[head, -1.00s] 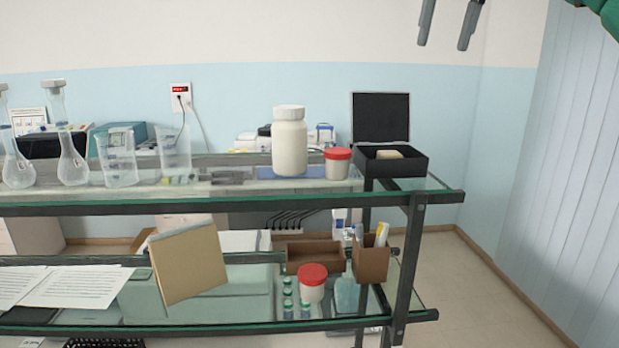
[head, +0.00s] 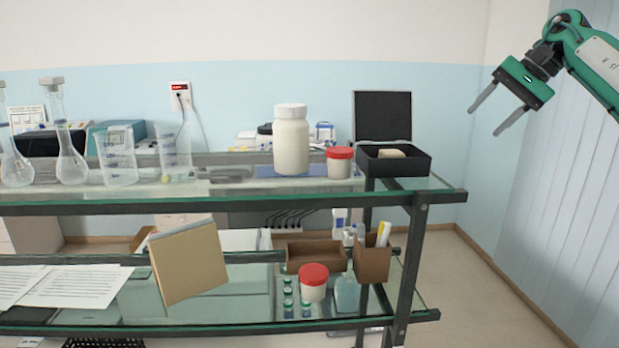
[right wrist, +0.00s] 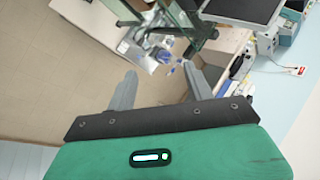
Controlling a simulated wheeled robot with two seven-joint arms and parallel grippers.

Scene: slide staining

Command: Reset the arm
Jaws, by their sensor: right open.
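My right gripper (head: 490,118) is at the upper right of the head view, in the air to the right of the shelf and above its top level. Its two grey fingers are apart and nothing is between them. In the right wrist view the gripper (right wrist: 160,92) also shows open and empty, with floor and the shelf's end beyond it. My left gripper is not in view.
A glass shelf (head: 440,197) holds a white bottle (head: 291,145), a red-lidded jar (head: 339,163), an open black box (head: 393,162) and glassware on top. The floor (head: 480,285) to the right is clear.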

